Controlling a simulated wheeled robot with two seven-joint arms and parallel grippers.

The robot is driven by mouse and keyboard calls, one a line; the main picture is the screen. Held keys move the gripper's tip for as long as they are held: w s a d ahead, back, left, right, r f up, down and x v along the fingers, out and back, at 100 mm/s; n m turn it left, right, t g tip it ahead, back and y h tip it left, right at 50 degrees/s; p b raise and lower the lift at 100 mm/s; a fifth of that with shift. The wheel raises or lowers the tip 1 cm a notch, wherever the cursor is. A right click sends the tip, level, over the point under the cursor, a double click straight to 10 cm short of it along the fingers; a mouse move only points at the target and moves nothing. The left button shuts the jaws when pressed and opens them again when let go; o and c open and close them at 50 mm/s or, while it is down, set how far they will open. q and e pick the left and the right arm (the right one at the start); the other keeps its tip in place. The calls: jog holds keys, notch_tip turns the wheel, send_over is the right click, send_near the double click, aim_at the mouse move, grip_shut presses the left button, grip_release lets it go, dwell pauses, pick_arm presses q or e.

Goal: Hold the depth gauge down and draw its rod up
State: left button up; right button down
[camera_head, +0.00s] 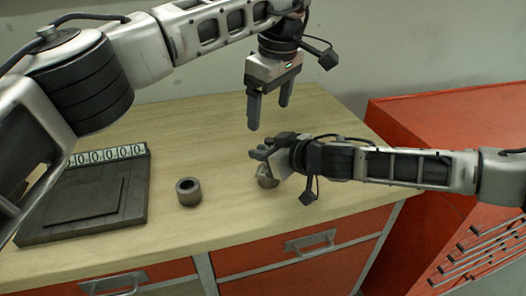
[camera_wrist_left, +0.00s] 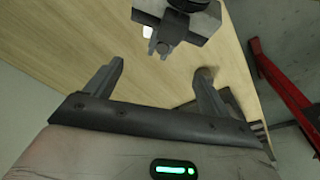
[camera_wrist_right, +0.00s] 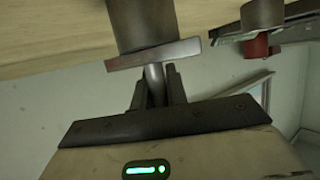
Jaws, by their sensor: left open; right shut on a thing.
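In the right wrist view a flat steel bar (camera_wrist_right: 153,54), seemingly the depth gauge's base, lies across the end of a dark cylinder (camera_wrist_right: 140,22). The gauge's rod (camera_wrist_right: 154,84) runs from the bar between the fingers of my right gripper (camera_wrist_right: 158,82), which is shut on it. In the head view my right gripper (camera_head: 260,151) comes in low from the right, over a small metal piece (camera_head: 267,178) on the table; it hides most of the gauge there. My left gripper (camera_head: 268,117) is open and empty, pointing down just above my right one.
A hollow steel cylinder (camera_head: 188,191) stands on the wooden table (camera_head: 225,228), left of my right gripper. A dark flat block (camera_head: 95,222) with a numbered strip (camera_head: 107,155) lies at the left. A red cabinet (camera_head: 450,125) stands at the right. The table's back is clear.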

aim_at(271, 140)
pick_arm(q)
jog(key=shift+w+m, duration=0.1)
jog(key=shift+m, duration=0.5)
jog(key=shift+f+y, duration=0.2)
jog(key=shift+y, duration=0.1)
jog(key=shift+f, duration=4.2)
jog(key=c, duration=1.2)
